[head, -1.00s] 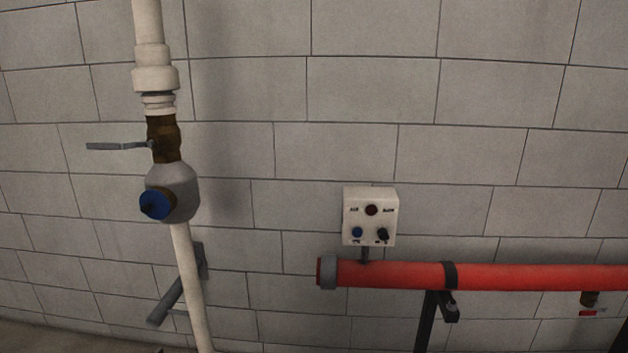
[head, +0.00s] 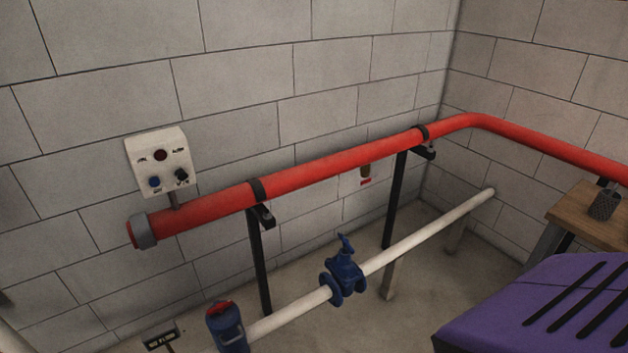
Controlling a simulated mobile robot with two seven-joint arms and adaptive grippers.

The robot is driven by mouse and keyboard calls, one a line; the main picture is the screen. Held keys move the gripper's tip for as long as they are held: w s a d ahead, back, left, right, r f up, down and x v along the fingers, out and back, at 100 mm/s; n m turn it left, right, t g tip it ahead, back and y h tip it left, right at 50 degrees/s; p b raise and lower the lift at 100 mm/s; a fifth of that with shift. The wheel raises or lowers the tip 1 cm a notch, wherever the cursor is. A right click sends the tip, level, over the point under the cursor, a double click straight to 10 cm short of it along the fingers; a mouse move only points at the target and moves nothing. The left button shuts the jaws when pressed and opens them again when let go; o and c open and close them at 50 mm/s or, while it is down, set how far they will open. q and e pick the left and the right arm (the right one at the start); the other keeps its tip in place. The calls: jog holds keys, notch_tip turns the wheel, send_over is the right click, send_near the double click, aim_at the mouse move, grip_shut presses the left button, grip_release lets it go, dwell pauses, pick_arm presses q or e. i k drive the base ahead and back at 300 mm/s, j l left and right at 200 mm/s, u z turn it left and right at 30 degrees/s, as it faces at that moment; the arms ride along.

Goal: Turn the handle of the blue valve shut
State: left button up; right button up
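A blue valve (head: 343,278) sits on a white pipe low near the floor, in the lower middle of the head view. It has flanges on both sides and a blue handle (head: 346,244) sticking up from its top. The exact angle of the handle is hard to tell at this size. Neither of my grippers shows in the head view, and nothing of mine touches the valve.
A red pipe (head: 340,168) on black supports runs along the wall behind the valve. A control box (head: 162,161) is at left. A blue fitting with a red top (head: 226,327) stands at the white pipe's near end. A purple slotted housing (head: 550,305) and a wooden surface (head: 592,212) are at right.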

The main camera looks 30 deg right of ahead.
aim_at(347, 245)
jog(key=z, duration=1.35)
jog(key=i+l+u, duration=0.15)
jog(key=i+l, duration=0.15)
jog(key=i+l+u, duration=0.1)
jog(key=i+l, duration=0.2)
jog(key=i+l+u, duration=0.15)
jog(key=i+l, duration=0.15)
jog(key=i+l+u, duration=0.15)
jog(key=l, duration=0.35)
jog(key=i+l+u, duration=0.15)
jog(key=i+l, duration=0.2)
jog(key=i+l+u, duration=0.1)
jog(key=l, duration=0.4)
jog(key=i, duration=0.1)
